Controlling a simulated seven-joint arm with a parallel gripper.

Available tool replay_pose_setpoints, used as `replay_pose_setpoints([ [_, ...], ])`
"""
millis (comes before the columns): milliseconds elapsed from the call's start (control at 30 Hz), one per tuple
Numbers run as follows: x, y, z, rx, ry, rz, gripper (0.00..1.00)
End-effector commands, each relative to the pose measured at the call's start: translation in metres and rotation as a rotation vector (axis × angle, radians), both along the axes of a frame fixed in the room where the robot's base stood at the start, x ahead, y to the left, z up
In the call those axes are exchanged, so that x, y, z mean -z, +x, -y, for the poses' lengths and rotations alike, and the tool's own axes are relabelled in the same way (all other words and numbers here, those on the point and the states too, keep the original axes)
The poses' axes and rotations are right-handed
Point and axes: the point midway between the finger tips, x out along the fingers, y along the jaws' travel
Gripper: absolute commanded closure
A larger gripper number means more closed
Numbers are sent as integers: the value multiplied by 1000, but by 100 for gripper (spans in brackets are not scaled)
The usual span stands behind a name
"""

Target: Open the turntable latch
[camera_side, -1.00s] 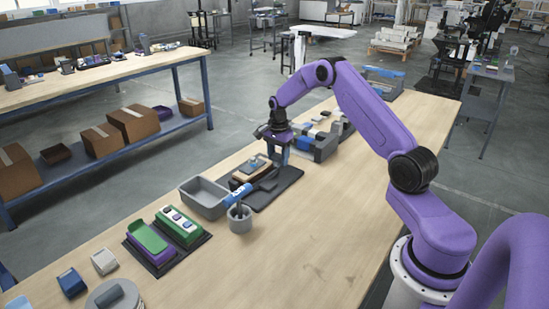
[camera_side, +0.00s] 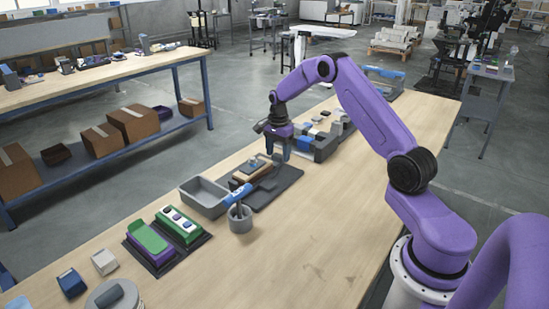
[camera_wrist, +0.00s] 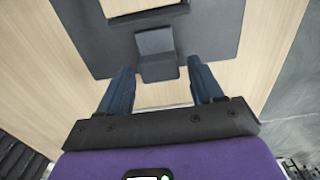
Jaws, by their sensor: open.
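A dark base plate (camera_side: 284,181) lies on the wooden bench, carrying a wood-coloured block (camera_side: 252,170). The plate also shows in the wrist view (camera_wrist: 90,45). There a grey stepped tab (camera_wrist: 157,68), which may be the latch, stands at the plate's near edge. I cannot tell for certain that it is the turntable latch. My gripper (camera_wrist: 162,86) is open, with its two blue fingers apart, one to each side of the tab's line and a little short of it. In the side view my gripper (camera_side: 279,152) is low above the plate's far end; its fingertips are partly unclear.
Grey fixtures (camera_side: 322,145) stand close behind my gripper. Green-topped units (camera_side: 150,238) and a round grey piece (camera_side: 115,296) are farther left. The bench's right front is clear.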

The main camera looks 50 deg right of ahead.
Motion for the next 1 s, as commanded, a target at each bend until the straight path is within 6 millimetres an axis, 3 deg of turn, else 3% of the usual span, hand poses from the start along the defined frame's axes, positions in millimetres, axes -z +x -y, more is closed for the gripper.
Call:
replay_pose_setpoints([
  [600, -47, 0, 0, 1, 0, 0, 34],
  [1000, -51, -1, 0, 1, 1, -2, 34],
])
